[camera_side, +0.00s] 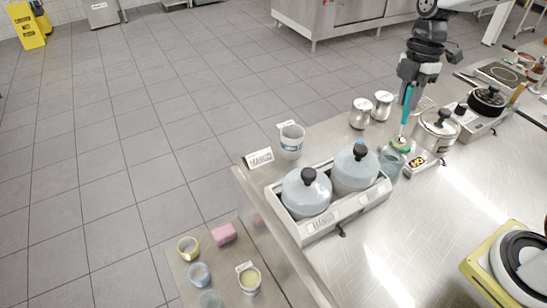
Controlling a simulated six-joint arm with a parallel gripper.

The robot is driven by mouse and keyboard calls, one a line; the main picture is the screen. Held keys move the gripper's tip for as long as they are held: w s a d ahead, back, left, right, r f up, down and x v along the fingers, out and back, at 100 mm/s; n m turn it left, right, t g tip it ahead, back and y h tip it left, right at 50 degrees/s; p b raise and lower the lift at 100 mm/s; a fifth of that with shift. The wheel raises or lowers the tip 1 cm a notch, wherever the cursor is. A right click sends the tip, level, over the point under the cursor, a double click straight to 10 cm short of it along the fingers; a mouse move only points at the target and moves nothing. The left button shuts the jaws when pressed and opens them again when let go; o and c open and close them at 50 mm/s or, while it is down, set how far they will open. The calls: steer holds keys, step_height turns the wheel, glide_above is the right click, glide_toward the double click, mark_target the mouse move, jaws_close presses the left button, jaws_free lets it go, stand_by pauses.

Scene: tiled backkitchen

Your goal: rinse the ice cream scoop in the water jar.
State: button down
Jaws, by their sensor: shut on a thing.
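My gripper (410,88) is shut on the teal handle of the ice cream scoop (405,108). The scoop hangs nearly upright, head down. The water jar (391,166) is a clear bluish glass on the steel counter, right of the two lidded tubs. The scoop's lower end is at the jar's mouth, where a green and whitish patch shows. I cannot tell whether the head is above the rim or inside it.
A white holder (310,232) with two domed-lid tubs (306,193) stands left of the jar. A lidded steel pot (435,134) is close on the right. Two small steel canisters (361,113) stand behind. The front counter (420,235) is mostly clear.

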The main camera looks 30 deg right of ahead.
mark_target(395, 136)
steer(key=shift+f, duration=4.3)
steer(key=shift+r, duration=0.15)
steer(key=shift+r, duration=4.4)
